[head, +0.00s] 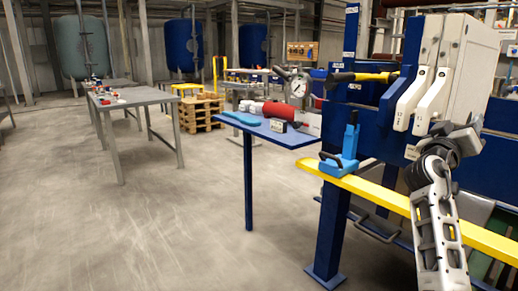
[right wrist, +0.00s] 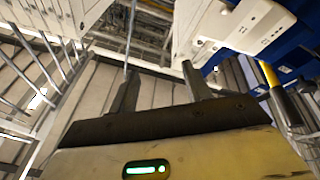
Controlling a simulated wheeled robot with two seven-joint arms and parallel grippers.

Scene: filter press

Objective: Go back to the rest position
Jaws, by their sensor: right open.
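My right gripper (head: 462,138) is at the right of the head view, raised in front of the filter press. It also shows in the right wrist view (right wrist: 160,90), where its two dark fingers stand apart with nothing between them. White plate handles (head: 433,100) of the press are just behind and above it in the head view. Whether the gripper touches the press cannot be told. My left gripper is not in view.
A blue post (head: 330,225) and a yellow rail (head: 390,198) with a blue clamp-like part (head: 342,150) stand beside my right arm. A small blue table (head: 270,132) holds a gauge and a red roll. A grey table (head: 135,96) is at left. The floor at front left is clear.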

